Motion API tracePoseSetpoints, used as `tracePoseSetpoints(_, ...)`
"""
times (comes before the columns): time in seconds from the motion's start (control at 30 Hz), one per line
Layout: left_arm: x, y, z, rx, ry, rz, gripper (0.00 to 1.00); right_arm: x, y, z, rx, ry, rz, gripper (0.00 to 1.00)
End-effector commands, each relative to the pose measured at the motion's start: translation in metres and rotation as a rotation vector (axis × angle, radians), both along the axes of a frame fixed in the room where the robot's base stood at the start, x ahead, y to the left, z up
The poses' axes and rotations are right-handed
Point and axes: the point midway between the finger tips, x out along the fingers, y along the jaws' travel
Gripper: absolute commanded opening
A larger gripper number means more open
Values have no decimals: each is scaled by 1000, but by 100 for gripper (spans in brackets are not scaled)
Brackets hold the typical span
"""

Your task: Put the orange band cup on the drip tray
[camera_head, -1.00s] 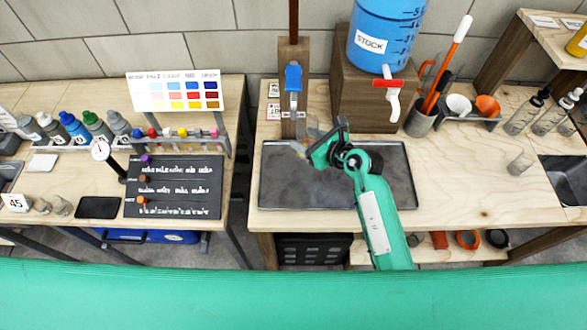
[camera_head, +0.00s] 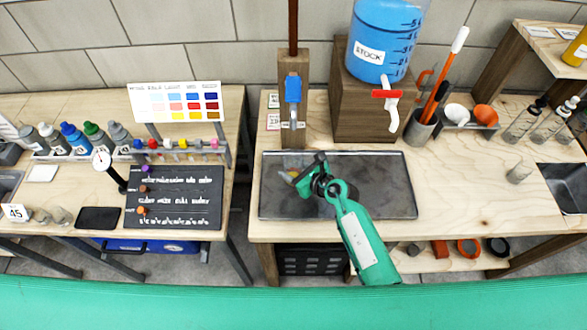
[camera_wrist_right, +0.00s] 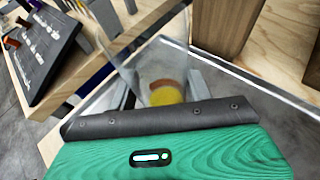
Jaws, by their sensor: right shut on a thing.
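The drip tray (camera_head: 385,190) is a dark grey rectangular pan with a thin metal rim on the wooden bench. My right gripper (camera_head: 293,176) is low over its left part, shut on a small clear cup (camera_head: 287,174), partly hidden by the gripper in the head view. In the right wrist view the clear cup (camera_wrist_right: 170,62) is between the two grey fingers, with an orange patch and yellow contents near its base. I cannot tell whether the cup's base touches the tray. My left gripper is not in view.
A blue-handled tap on a wooden post (camera_head: 293,95) stands behind the tray's left end. A blue STOCK tank (camera_head: 380,45) on a wooden block (camera_head: 355,110) stands behind the middle. The tray's right half is bare. A gap separates the left bench (camera_head: 75,185).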

Motion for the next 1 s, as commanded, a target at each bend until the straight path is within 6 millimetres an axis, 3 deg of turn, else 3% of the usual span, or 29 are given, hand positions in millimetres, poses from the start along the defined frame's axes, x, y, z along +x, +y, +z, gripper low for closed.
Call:
tracePoseSetpoints(0.3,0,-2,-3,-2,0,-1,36,0,0,-4,0,0,0,26)
tracePoseSetpoints(0.33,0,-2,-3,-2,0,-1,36,0,0,-4,0,0,0,52)
tracePoseSetpoints(0.43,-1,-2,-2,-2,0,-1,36,0,0,-3,0,0,0,72)
tracePoseSetpoints(0.8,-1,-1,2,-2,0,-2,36,0,0,3,1,0,0,72)
tracePoseSetpoints(1.0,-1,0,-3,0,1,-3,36,-15,-16,8,-2,-1,0,72)
